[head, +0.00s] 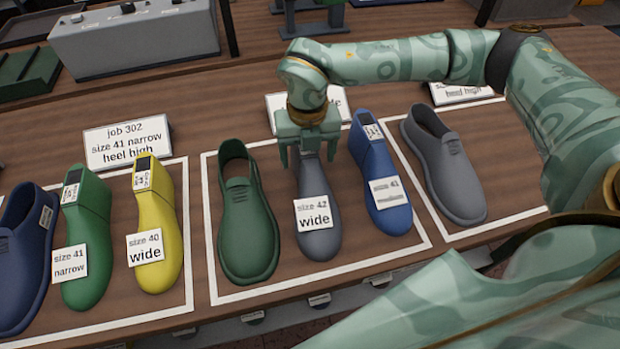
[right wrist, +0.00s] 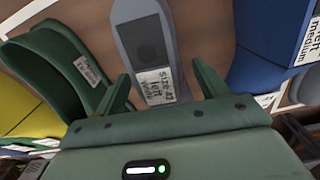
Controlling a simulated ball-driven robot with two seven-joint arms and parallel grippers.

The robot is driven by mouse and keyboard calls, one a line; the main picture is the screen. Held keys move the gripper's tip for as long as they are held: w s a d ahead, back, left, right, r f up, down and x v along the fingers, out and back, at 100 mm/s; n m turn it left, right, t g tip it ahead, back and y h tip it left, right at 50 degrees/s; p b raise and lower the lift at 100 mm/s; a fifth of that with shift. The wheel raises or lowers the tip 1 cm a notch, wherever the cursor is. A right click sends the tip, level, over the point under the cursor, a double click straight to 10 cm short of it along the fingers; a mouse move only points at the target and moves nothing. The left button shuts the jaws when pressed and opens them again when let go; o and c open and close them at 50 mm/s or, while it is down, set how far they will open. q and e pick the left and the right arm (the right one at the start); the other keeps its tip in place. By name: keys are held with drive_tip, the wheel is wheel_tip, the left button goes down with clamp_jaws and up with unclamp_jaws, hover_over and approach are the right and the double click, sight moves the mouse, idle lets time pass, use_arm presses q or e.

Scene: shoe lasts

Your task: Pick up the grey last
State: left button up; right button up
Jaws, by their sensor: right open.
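The grey last (head: 321,243) stands in the middle white-outlined area of the wooden bench, with a white tag reading "size 42 wide". Between the green shoe and the blue last, its heel end lies under my right gripper (head: 307,158). The right gripper is open, its fingers on either side of the heel end; I cannot tell whether they touch it. In the right wrist view the grey last (right wrist: 144,38) shows ahead of and between the open fingertips (right wrist: 163,82), with a small size label on it. My left gripper is not in view.
A green shoe (head: 247,215) stands close on the left and a blue last (head: 377,165) close on the right. A grey shoe (head: 441,165) stands further right. Yellow (head: 156,200), green (head: 88,225) and dark blue footwear fill the left area. A job card (head: 127,142) stands behind them.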

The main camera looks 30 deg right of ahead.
drive_tip(key=shift+r, duration=0.1)
drive_tip(key=c, duration=1.4)
drive_tip(key=shift+c, duration=0.8)
drive_tip(key=shift+r, duration=0.15)
